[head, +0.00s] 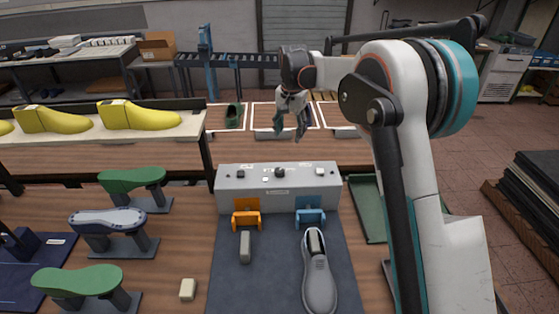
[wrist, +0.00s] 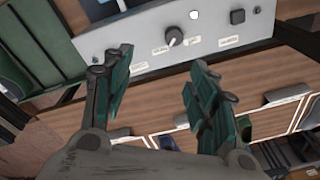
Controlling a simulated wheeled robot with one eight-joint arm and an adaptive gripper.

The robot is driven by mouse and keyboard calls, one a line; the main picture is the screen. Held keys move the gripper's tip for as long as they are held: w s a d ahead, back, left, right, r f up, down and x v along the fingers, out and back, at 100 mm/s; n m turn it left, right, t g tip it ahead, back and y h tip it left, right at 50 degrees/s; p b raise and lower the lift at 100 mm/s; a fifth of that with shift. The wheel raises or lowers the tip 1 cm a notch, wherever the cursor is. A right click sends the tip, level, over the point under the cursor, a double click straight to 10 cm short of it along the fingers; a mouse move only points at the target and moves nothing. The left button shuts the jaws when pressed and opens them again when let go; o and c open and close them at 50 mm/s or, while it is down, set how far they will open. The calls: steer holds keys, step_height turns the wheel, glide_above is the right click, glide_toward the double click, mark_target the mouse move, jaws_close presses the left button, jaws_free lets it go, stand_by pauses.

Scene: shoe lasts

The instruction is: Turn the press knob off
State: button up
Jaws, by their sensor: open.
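The press control box (head: 230,191) is a light grey box at the back of the work table. Its dark round knob (head: 280,172) is at the middle of the top panel. In the wrist view the knob (wrist: 174,36) shows a pale pointer mark, with small labels beside it. My gripper (head: 289,134) is open and empty, above and behind the box in the head view. In the wrist view my gripper (wrist: 161,58) has its two green-padded fingers spread, with the knob beyond the gap between the tips. The fingers appear apart from the knob.
Orange (head: 246,219) and blue (head: 310,216) brackets stand before the box. A grey shoe last (head: 319,285) and a grey block (head: 245,247) lie on the dark mat (head: 270,285). Green lasts (head: 132,179) stand left. A green tray (head: 368,210) lies right. Yellow lasts (head: 140,116) sit on a shelf.

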steer(key=m+g+p, duration=0.1)
steer(key=p, duration=0.1)
glide_above(280, 170)
step_height(280, 170, down, 5)
step_height(280, 170, down, 14)
steer(key=shift+a+f+p, duration=0.1)
steer(key=shift+f+p, duration=0.15)
steer(key=shift+p, duration=0.2)
steer(key=c, duration=1.1)
